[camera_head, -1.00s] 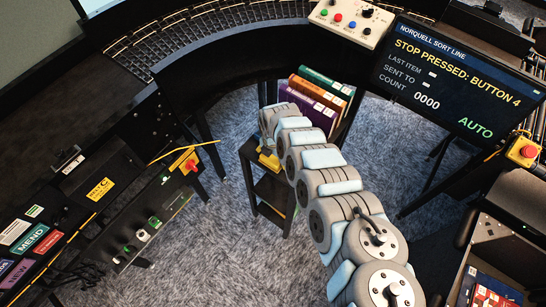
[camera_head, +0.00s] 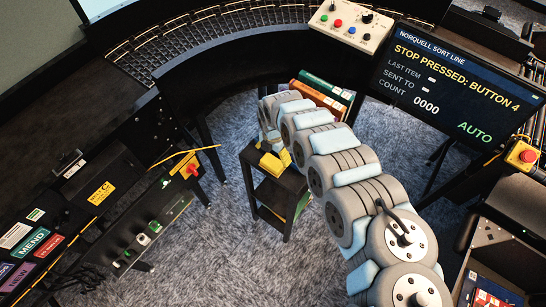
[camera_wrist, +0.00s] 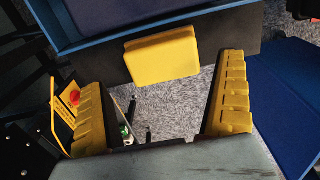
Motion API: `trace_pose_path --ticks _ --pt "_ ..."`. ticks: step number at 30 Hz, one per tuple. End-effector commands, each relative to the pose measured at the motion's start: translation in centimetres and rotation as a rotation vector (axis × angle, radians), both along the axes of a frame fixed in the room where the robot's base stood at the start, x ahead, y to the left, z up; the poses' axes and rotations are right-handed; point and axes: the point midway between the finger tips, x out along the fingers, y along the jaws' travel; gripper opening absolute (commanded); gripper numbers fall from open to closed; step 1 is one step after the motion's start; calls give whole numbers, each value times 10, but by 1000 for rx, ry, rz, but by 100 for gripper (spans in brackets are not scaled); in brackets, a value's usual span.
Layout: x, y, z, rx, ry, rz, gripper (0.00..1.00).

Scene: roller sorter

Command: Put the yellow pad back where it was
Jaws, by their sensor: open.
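In the wrist view a yellow pad (camera_wrist: 162,56), a plain block with rounded edges, shows ahead of my gripper (camera_wrist: 160,78). It lies across the edge of a dark surface, with grey carpet below. My gripper is open, its two ridged yellow fingers well apart to the left and right of the pad; neither appears to touch it. In the head view a yellow block (camera_head: 271,163) shows at the top of the small black stand (camera_head: 283,190), below the end of my arm. I cannot tell there whether it is the pad or a finger. My arm hides part of the stand.
Books (camera_head: 326,85) stand behind my arm. A screen (camera_head: 455,80) reading "STOP PRESSED: BUTTON 4" is at right. A control box (camera_head: 350,22) sits above the curved roller line (camera_head: 190,38). A panel with a red and yellow switch (camera_head: 187,165) is at left. Carpet between is clear.

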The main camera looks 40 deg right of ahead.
Motion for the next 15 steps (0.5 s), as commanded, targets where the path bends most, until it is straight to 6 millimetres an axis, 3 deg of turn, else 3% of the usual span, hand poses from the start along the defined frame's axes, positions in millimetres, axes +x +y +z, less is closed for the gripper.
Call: trace_pose_path --ticks 15 --pt "-1 -1 54 -3 1 0 100"
